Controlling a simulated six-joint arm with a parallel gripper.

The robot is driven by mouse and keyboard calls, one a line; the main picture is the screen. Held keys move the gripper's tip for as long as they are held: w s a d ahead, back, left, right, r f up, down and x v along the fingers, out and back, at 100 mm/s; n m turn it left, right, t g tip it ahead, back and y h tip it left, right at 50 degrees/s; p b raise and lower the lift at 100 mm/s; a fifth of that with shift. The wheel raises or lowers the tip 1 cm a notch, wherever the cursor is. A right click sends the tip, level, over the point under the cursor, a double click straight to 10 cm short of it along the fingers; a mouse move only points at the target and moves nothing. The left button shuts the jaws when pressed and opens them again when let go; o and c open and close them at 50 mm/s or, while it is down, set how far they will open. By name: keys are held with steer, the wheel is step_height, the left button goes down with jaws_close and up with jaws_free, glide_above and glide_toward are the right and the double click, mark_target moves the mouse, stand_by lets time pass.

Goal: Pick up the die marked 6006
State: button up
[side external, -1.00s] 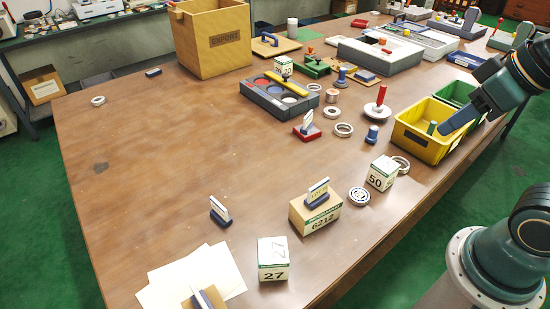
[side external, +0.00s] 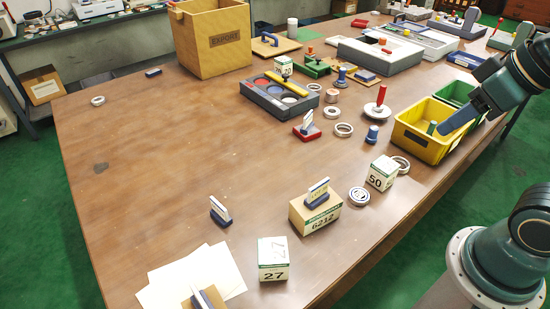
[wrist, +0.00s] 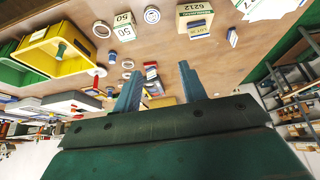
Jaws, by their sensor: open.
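I cannot read the mark 6006 on anything in view. Label stamps with pale plates stand about: a blue-based one (side external: 220,211) on the bare table, another (side external: 317,193) on the box marked 6212 (side external: 314,217), a red-based one (side external: 307,125) by the grey tray, and one (side external: 205,298) at the bottom edge. My gripper (side external: 459,118) is at the right, above the yellow bin. In the wrist view my gripper (wrist: 159,78) has its two blue-grey fingers apart with nothing held between them.
The yellow bin (side external: 419,145) holds a green-topped piece; a green bin stands behind. Boxes marked 50 (side external: 382,172) and 27 (side external: 273,259) stand near the front. Bearing rings (side external: 344,129) lie about. A tall wooden EXPORT box (side external: 212,40) stands at the back. The left tabletop is mostly clear.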

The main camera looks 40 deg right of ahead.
steer(key=o, duration=0.3)
steer(key=w+d+f+n+g, duration=0.1)
steer(key=w+d+n, duration=0.2)
steer(key=w+d, duration=0.35)
steer(key=w+d+n+g, duration=0.2)
steer(key=w+d+n, duration=0.1)
steer(key=w, duration=0.7)
steer(key=w+d+f+n+g, duration=0.2)
steer(key=w+d+f+n, duration=0.4)
steer(key=w+d+f, duration=0.4)
steer(key=d+f, duration=0.5)
steer(key=f, duration=0.1)
steer(key=shift+n+g, duration=0.3)
steer(key=shift+n, duration=0.1)
